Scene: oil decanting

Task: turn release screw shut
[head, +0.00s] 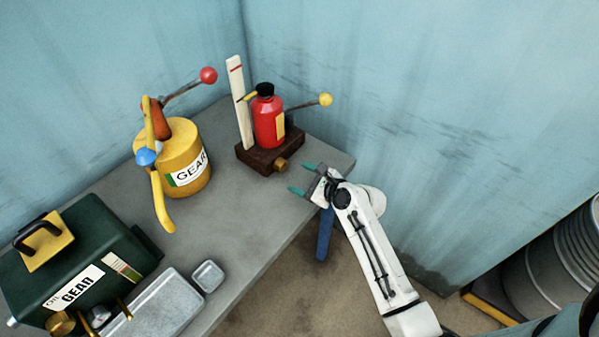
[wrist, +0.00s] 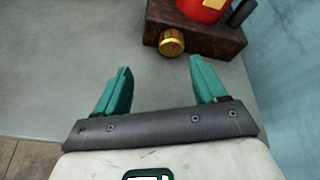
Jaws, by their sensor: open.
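The release screw is a brass knob (head: 281,165) on the front of a dark brown base (head: 255,158) that carries a red bottle-shaped jack (head: 269,122). In the wrist view the brass knob (wrist: 171,42) sits beyond the fingertips, between their lines and a little right of middle. My gripper (head: 302,178) is open and empty, to the right of and just below the knob in the head view, with a gap between them. Its two teal fingers (wrist: 160,78) point toward the base. Nothing hides the knob in either view.
A yellow GEAR can (head: 180,160) with a spout stands left of the jack. A green GEAR box (head: 75,265), a metal tray (head: 160,300) and a small dish (head: 208,276) are nearer. An upright wooden strip (head: 238,105) stands by the jack. Blue walls close in behind and right.

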